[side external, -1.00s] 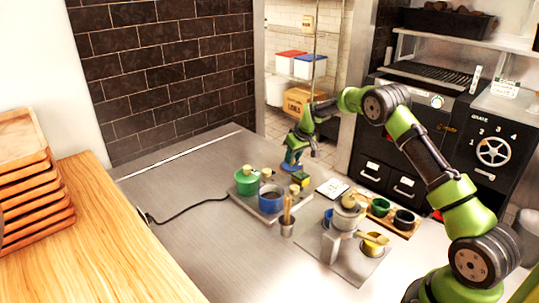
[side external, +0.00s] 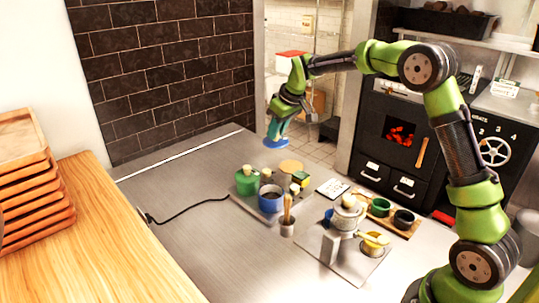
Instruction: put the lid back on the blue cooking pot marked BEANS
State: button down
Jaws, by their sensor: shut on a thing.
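The blue cooking pot (side external: 270,203) stands uncovered on the steel counter, and its dark inside shows. I cannot read any marking on it. My gripper (side external: 276,131) is shut on a blue lid (side external: 276,143). It holds the lid level in the air, above and behind the pot, apart from everything on the counter.
A green pot (side external: 246,185) with its lid on stands left of the blue pot. A round tan thing (side external: 291,166) and a small green box (side external: 301,178) are behind it. A utensil cup (side external: 287,228) stands in front. The counter's left side (side external: 190,220) is mostly clear, except for a black cord.

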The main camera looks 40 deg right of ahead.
jog(key=s+a+f+n+y, duration=0.1)
jog(key=s+a+f+n, duration=0.15)
jog(key=s+a, duration=0.55)
jog(key=shift+n, duration=0.45)
jog(key=shift+w+a+f, duration=0.1)
jog(key=shift+a+f, duration=0.05)
jog(key=shift+f, duration=0.85)
jog(key=shift+w+a+f, duration=0.15)
jog(key=shift+f, duration=0.9)
jog(key=shift+w+a+f, duration=0.1)
jog(key=shift+a+f, duration=0.05)
jog(key=shift+f, duration=0.85)
jog(key=shift+f, duration=0.15)
jog(key=shift+c, duration=2.1)
grip_release()
notch_tip(320, 180, up, 7)
